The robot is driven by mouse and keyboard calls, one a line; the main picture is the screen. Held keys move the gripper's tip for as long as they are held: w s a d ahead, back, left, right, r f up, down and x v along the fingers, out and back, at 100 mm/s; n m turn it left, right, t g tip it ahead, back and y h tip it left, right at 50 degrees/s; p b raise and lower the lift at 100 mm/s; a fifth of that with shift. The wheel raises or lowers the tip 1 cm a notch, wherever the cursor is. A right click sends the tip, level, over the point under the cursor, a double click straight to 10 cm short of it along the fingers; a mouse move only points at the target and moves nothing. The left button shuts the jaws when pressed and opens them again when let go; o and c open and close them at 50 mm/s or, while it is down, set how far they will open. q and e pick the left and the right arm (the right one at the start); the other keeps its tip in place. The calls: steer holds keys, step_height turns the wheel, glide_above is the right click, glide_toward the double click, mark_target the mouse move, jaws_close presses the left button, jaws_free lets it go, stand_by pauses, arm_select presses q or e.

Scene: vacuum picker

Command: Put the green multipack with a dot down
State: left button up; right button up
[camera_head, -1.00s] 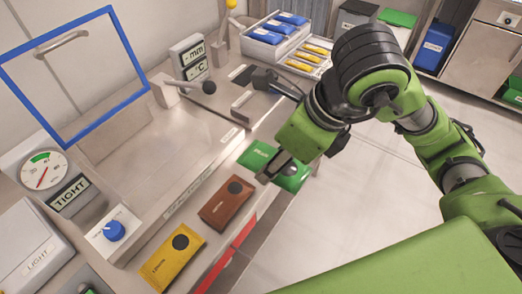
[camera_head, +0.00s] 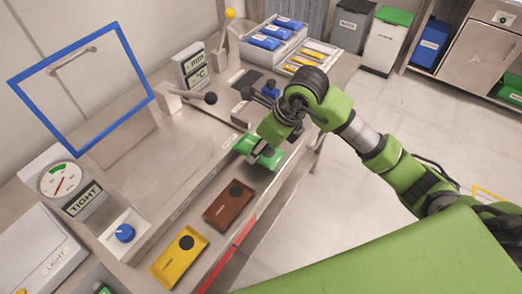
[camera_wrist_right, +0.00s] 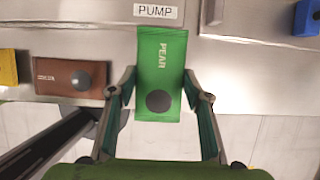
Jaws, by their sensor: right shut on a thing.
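The green multipack (camera_wrist_right: 161,70), marked PEAR with a dark round dot, sits between the two fingers of my right gripper (camera_wrist_right: 160,92) in the wrist view. The gripper is shut on it. In the head view the pack (camera_head: 268,159) is partly covered by my right gripper (camera_head: 256,150), at the bench's front edge. In the wrist view its dotted end reaches past that edge, below the PUMP label (camera_wrist_right: 159,11). I cannot tell whether it touches the bench. My left gripper is not in view.
A brown pack (camera_head: 223,212) and a yellow pack (camera_head: 172,265), each with a dark dot, lie along the bench front (camera_head: 207,240). A lever with a dark knob (camera_head: 210,98) stands behind. A tray of blue and yellow packs (camera_head: 262,58) is at the far end.

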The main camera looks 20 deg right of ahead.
step_height(320, 180, down, 3)
steer(key=shift+w+p, duration=0.1)
steer(key=shift+p, duration=0.6)
steer(key=shift+f, duration=0.15)
steer(key=shift+f, duration=0.1)
steer(key=o, duration=0.9)
steer(key=shift+f, duration=0.15)
steer(key=o, duration=0.4)
